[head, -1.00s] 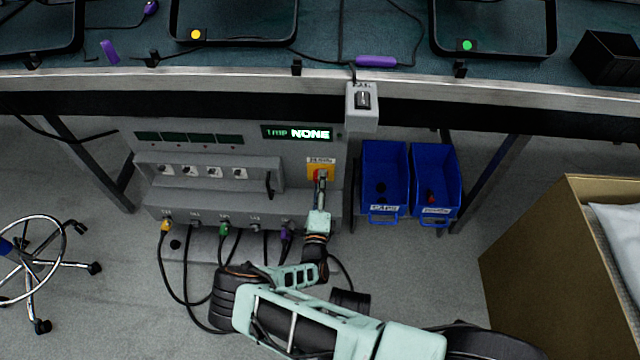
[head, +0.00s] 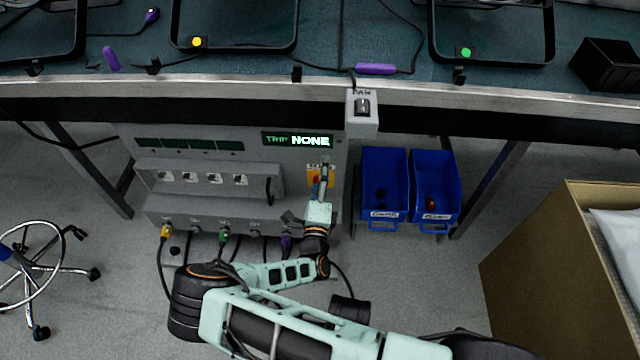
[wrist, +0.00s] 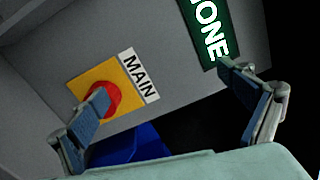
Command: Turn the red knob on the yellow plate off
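The yellow plate (head: 313,171) is on the front of the grey cabinet, partly hidden behind my gripper (head: 324,172) in the head view. In the wrist view the yellow plate (wrist: 84,79) carries a round red knob (wrist: 114,94) beside a "MAIN" label (wrist: 139,77). My gripper (wrist: 164,80) is open, its fingers wide apart and nothing between them. Its left finger overlaps the knob's lower left part in the picture; I cannot tell whether it touches. The right finger is near the green display. The knob's turned position is unclear.
The cabinet's display (head: 298,139) reads "TRIP NONE". A grey switch box (head: 361,118) hangs from the bench edge at upper right. Blue bins (head: 384,157) are close on the right. Cables plug in along the cabinet's bottom. A cardboard box (head: 540,270) stands at right.

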